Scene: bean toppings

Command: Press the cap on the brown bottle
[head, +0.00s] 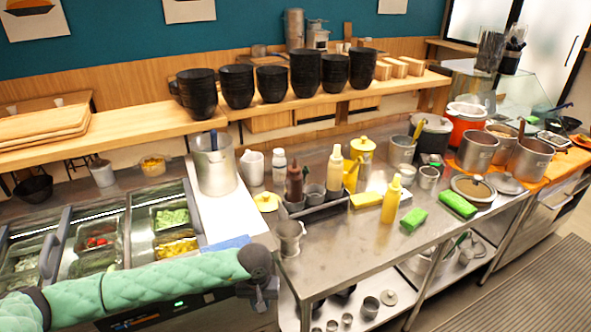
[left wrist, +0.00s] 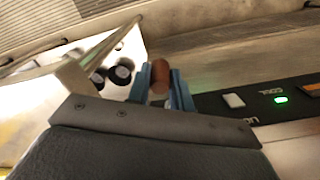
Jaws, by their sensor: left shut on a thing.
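The brown bottle (head: 294,185) stands upright in a dark caddy (head: 318,201) on the steel counter. Its top is too small to tell whether a cap sits on it. My left gripper (head: 264,296) hangs in front of the counter's left front corner, below and in front of the bottle, and apart from it. In the left wrist view its blue fingers (left wrist: 163,82) are shut on a small reddish-brown rounded thing (left wrist: 160,73), which may be the cap; I cannot tell for sure. My right gripper is not in view.
A yellow bottle (head: 391,200), green sponges (head: 458,204) and a steel cup (head: 289,237) stand around the caddy. Food bins (head: 172,217) lie left. Black bowls (head: 305,75) line the shelf above. The counter's front middle is clear.

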